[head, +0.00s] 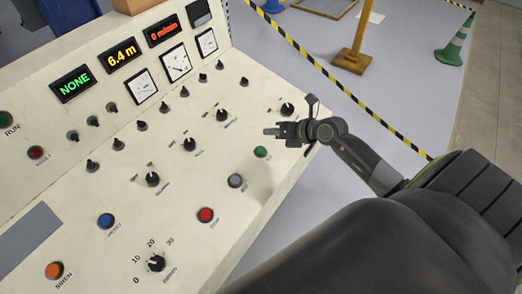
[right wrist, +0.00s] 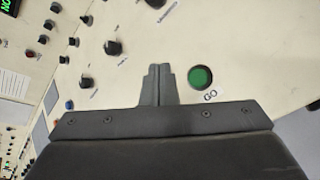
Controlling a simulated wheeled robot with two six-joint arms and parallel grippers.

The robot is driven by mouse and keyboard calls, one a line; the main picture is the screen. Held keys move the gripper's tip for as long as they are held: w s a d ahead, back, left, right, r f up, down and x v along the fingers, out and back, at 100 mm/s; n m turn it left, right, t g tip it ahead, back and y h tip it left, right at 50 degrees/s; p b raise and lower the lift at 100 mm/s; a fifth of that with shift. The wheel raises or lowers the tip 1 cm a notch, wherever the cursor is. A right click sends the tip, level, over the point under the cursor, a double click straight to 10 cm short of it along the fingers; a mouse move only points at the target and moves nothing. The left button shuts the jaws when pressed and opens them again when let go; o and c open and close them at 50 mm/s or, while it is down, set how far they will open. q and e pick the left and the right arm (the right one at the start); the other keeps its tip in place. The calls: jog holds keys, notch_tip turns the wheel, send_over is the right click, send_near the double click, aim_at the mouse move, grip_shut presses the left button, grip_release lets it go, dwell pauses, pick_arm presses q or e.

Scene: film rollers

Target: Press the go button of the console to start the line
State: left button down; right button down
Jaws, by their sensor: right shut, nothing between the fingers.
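The console (head: 190,240) is a cream sloped panel filling the left of the head view. Its go button (head: 261,151) is a round green button near the panel's right edge. In the right wrist view the go button (right wrist: 200,77) shows large in a dark ring, with the label GO beside it. My right gripper (head: 270,131) is shut and empty, over the panel's right edge near the button. In the right wrist view its fingertips (right wrist: 158,70) lie together, left of the button. I cannot tell the gap to the panel. My left gripper is out of view.
Close to the go button are a grey button (head: 235,181), a red stop button (head: 206,215) and a black knob (head: 288,109). Several other knobs, gauges and displays cover the panel. Beyond it are striped tape (head: 340,85), a wooden post (head: 357,40) and a green cone (head: 453,48).

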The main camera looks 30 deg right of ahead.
aim_at(258, 148)
jog(key=f+b, duration=0.2)
jog(key=w+f+b, duration=0.1)
jog(key=f+b, duration=0.3)
jog(key=shift+w+a+f+b, duration=0.2)
jog(key=shift+a+f+b, duration=0.1)
jog(key=shift+f, duration=0.1)
jog(key=shift+w+f+b, duration=0.2)
jog(key=shift+f+b, duration=0.25)
jog(key=shift+f, duration=0.25)
dwell(1.1)
jog(key=shift+w+a+f, duration=0.1)
jog(key=shift+f, duration=0.25)
jog(key=shift+f+b, duration=0.4)
jog(key=shift+f, duration=0.1)
dwell(0.6)
dwell(0.3)
jog(key=shift+r+p, duration=0.9)
jog(key=shift+p, duration=0.15)
